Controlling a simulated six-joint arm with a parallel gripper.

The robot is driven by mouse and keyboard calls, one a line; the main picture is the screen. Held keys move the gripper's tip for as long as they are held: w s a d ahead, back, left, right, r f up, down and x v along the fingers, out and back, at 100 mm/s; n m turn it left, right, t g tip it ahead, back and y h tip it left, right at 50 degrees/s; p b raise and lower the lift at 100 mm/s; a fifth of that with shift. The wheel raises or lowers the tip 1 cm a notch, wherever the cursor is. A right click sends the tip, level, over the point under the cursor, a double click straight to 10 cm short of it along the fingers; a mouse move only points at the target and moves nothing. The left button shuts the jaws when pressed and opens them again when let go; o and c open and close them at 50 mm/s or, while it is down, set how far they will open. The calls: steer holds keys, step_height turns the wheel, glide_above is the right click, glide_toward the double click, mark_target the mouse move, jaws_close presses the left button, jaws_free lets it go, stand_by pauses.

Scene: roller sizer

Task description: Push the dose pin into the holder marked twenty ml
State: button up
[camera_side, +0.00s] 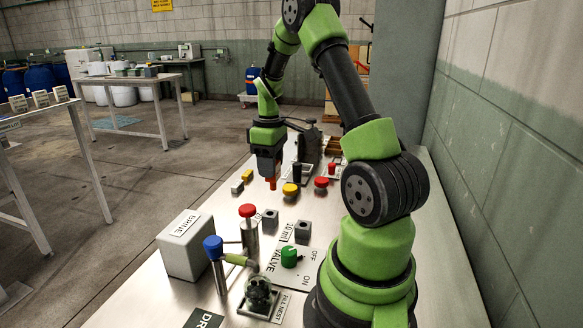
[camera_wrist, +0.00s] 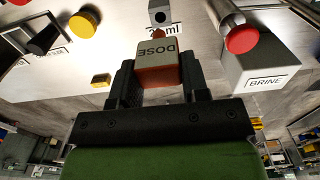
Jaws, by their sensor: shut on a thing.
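My gripper (camera_side: 270,172) is shut on the dose pin, an orange-red piece (camera_side: 272,183) that points down above the metal table. In the wrist view the pin (camera_wrist: 157,58) sits between the fingers (camera_wrist: 157,85), its grey face labelled DOSE. A grey block holder with a round hole (camera_wrist: 161,14) lies beyond the pin's tip; its label ends in "ml" and the number is partly covered by the pin. In the side view two grey holders stand nearer the camera: one on the left (camera_side: 270,217) and one beside a 10 ml label (camera_side: 303,230). The pin is apart from both.
A red-topped metal post (camera_side: 247,212), a blue-topped lever (camera_side: 213,247) and the BRINE box (camera_side: 186,243) stand near the holders. A green VALVE knob (camera_side: 289,257) is on the right. Yellow (camera_side: 290,190) and red (camera_side: 321,183) buttons and a yellow block (camera_side: 237,187) flank my gripper.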

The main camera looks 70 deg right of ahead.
steer(key=shift+w, duration=0.6)
steer(key=shift+f, duration=0.15)
steer(key=shift+f, duration=2.8)
steer(key=shift+f, duration=1.95)
steer(key=o, duration=1)
